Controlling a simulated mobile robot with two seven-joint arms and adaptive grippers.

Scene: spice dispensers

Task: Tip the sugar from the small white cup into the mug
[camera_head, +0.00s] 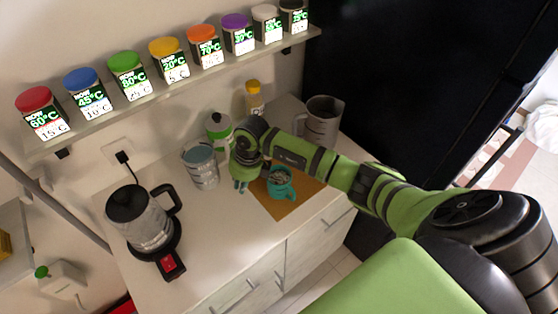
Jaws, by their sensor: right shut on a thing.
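The teal mug (283,190) stands upright on the brown mat (305,187), and something greyish shows inside its mouth. My right gripper (243,184) is just left of the mug, pointing down over the worktop. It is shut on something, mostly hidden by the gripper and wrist. A small pale patch at its right side, near the mug's rim, may be the small white cup, but I cannot make out its shape or tilt. No other small white cup shows. My left gripper is not in view.
A glass kettle (143,228) stands at the left of the white worktop (222,236). A clear container (203,168), a green-and-white jar (217,127), a yellow-capped bottle (254,100) and a grey pitcher (321,122) stand behind. Several colour-lidded dispensers (128,75) line the shelf above.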

